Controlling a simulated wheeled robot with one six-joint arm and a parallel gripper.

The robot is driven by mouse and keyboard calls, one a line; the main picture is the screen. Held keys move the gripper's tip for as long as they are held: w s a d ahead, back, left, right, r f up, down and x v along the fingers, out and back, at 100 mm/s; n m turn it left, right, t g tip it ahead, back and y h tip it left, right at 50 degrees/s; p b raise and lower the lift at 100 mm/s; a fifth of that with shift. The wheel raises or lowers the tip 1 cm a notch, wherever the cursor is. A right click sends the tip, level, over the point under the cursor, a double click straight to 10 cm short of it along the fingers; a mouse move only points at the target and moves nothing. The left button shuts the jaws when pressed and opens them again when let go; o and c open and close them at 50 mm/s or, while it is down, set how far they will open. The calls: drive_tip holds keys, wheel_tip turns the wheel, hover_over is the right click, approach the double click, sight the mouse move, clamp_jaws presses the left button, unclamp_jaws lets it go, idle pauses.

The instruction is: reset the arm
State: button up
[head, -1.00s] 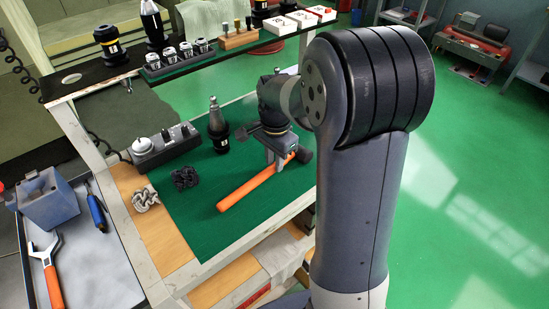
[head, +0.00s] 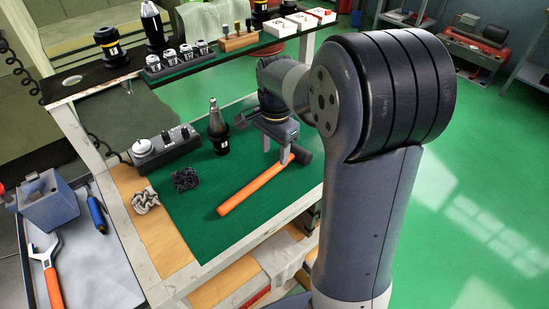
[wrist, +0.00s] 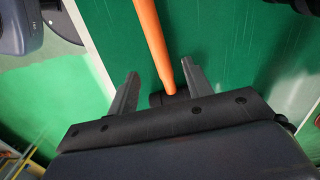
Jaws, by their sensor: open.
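My gripper (head: 277,154) is over the right part of the green mat (head: 240,185) on the cart, by the head end of a hammer with an orange handle (head: 252,190). In the wrist view my gripper's two fingers (wrist: 160,71) stand wide apart. The hammer handle (wrist: 151,36) shows between them, with its dark head (wrist: 168,98) partly hidden by the gripper body. The fingers hold nothing. The hammer lies on the mat.
A tool holder (head: 218,130) stands upright left of my gripper. A grey control box (head: 163,148), dark chain (head: 185,179) and light knotted piece (head: 146,201) lie farther left. The upper shelf (head: 90,84) carries several holders and white boxes.

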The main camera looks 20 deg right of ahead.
sight(275, 167)
wheel_tip(275, 167, up, 6)
drive_tip(key=shift+r, duration=0.25)
drive_tip(key=shift+d+f, duration=0.1)
drive_tip(key=shift+f, duration=0.05)
wheel_tip(275, 167, down, 11)
drive_tip(key=shift+r, duration=0.5)
drive_tip(key=shift+r, duration=0.15)
idle(0.3)
